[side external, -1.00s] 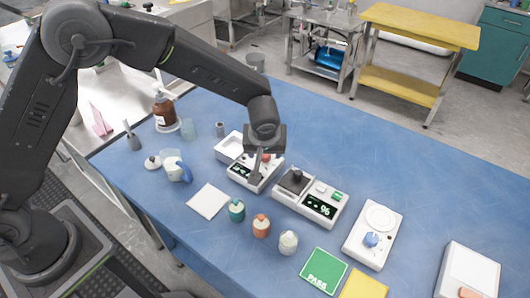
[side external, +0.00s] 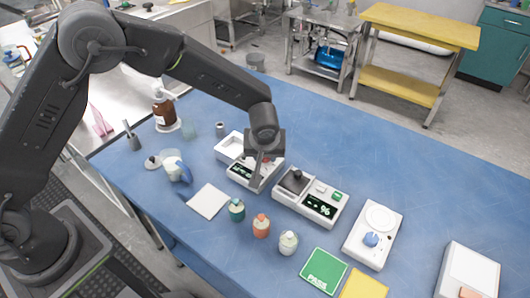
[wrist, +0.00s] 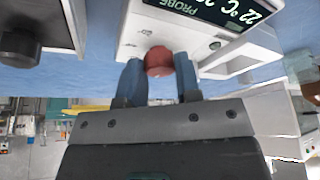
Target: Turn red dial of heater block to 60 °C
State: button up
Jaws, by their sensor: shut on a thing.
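The heater block (side external: 240,178) is a white box with a dark display, on the blue table under my gripper (side external: 261,166). In the wrist view, the heater block (wrist: 150,28) fills the upper middle, and its display (wrist: 240,12) reads 22 °C beside the word PROBE, upside down. The red dial (wrist: 159,60) sits on its panel between the two blue fingers of my gripper (wrist: 160,70). The fingers are shut on the dial, one on each side. In the side view the dial is mostly hidden by my gripper.
A white scale-like device (side external: 325,207) reading 96 stands close to the right. Small capped bottles (side external: 261,226) and a white pad (side external: 208,201) lie in front. A white device with a blue knob (side external: 371,239) is farther right. Bare blue table lies behind.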

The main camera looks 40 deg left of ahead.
jog(key=shift+c, duration=0.3)
jog(key=shift+m, duration=0.3)
jog(key=shift+s+a+m+t+h, duration=0.15)
jog(key=shift+m+h, duration=0.4)
jog(key=shift+m, duration=0.8)
jog(key=shift+w+a+m+t+h, duration=0.15)
jog(key=shift+m+h, duration=0.4)
jog(key=shift+m, duration=0.8)
jog(key=shift+s+d, duration=0.1)
jog(key=o, duration=0.9)
jog(key=v, duration=1.3)
jog(key=shift+s+r, duration=0.2)
jog(key=shift+r, duration=0.15)
